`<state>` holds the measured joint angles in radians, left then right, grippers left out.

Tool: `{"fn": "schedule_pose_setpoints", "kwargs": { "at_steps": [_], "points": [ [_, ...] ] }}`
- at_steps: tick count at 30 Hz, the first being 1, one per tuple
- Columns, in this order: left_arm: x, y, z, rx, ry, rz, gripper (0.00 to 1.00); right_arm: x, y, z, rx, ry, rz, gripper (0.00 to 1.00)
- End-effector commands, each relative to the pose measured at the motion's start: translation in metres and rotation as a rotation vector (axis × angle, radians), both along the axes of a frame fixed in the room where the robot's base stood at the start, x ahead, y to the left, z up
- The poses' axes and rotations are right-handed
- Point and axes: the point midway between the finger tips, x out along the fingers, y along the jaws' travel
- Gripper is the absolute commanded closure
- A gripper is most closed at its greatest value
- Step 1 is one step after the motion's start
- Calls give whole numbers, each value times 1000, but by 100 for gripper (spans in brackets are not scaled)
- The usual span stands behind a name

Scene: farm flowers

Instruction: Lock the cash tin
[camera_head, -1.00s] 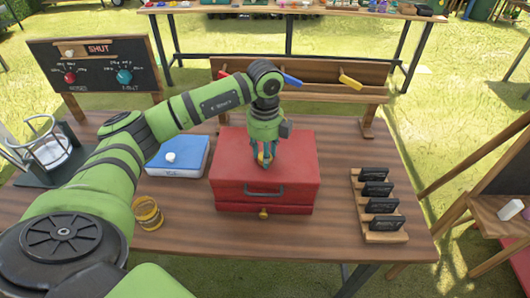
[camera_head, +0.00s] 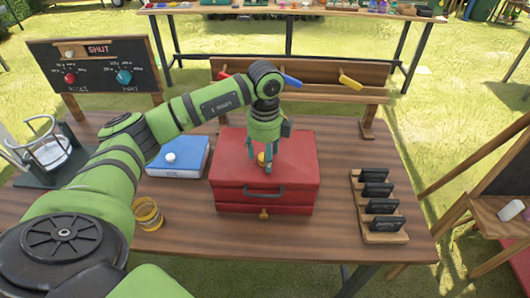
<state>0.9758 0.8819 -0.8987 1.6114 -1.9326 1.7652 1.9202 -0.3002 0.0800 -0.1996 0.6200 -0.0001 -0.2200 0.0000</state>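The cash tin (camera_head: 300,170) is a red box in the middle of the wooden table, lid down, with a dark handle (camera_head: 263,191) on its front. A small orange-gold piece (camera_head: 263,214) sits low on the front, below the handle. My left gripper (camera_head: 262,170) points down over the tin's lid, its fingers spread apart. A small gold piece (camera_head: 262,158) shows between the fingers; whether it is fixed to the lid or touches a finger, I cannot tell. My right gripper is not in view.
A blue box (camera_head: 180,172) with a white knob stands left of the tin, and a yellow ring-shaped item (camera_head: 148,214) in front of it. A wooden rack (camera_head: 383,237) with several black cards is at the right. A sign board (camera_head: 95,72) reading SHUT stands back left.

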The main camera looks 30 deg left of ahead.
Motion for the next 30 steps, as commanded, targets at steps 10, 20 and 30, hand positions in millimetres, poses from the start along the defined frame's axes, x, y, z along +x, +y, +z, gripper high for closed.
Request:
{"fn": "schedule_pose_setpoints", "kwargs": {
  "at_steps": [10, 20, 30],
  "points": [
    [1, 0, 7, 0, -4, -1, 38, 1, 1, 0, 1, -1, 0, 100],
    [2, 0, 71, -1, -7, -2, 38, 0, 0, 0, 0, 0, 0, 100],
    [1, 0, 117, 1, -2, 0, 38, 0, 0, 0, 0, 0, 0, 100]
  ]
}}
